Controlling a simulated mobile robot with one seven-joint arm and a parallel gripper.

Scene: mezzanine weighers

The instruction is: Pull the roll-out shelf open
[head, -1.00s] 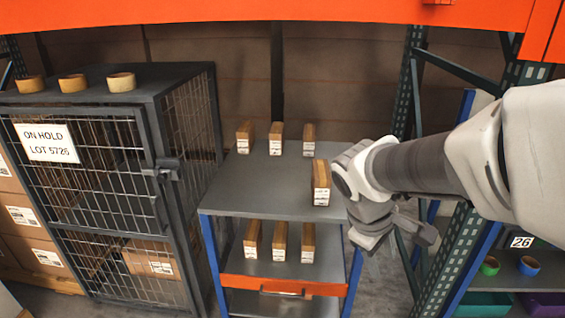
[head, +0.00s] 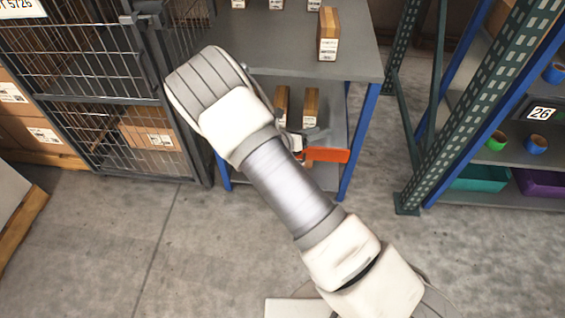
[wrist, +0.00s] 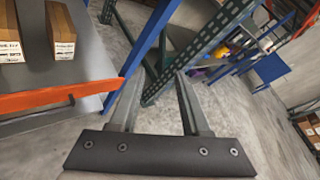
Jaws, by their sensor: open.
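The roll-out shelf has an orange front (head: 327,155), low in the grey rack with blue posts. My arm covers its left part in the head view. In the wrist view the orange front (wrist: 50,100) runs from the left edge to beside my left finger. My gripper (wrist: 157,82) is open, with nothing between its two dark fingers. It points past the right end of the orange front, and I cannot tell whether it touches it. The shelf's handle shows poorly, as a dark strip under the front in the wrist view. Small cartons (wrist: 60,30) stand on the grey shelf surface.
A carton (head: 328,35) stands near the front edge of the grey top (head: 350,62). A mesh cage (head: 95,85) is on the left. A green perforated upright (head: 445,110) and shelving with bins stand on the right. The concrete floor (head: 130,250) in front is clear.

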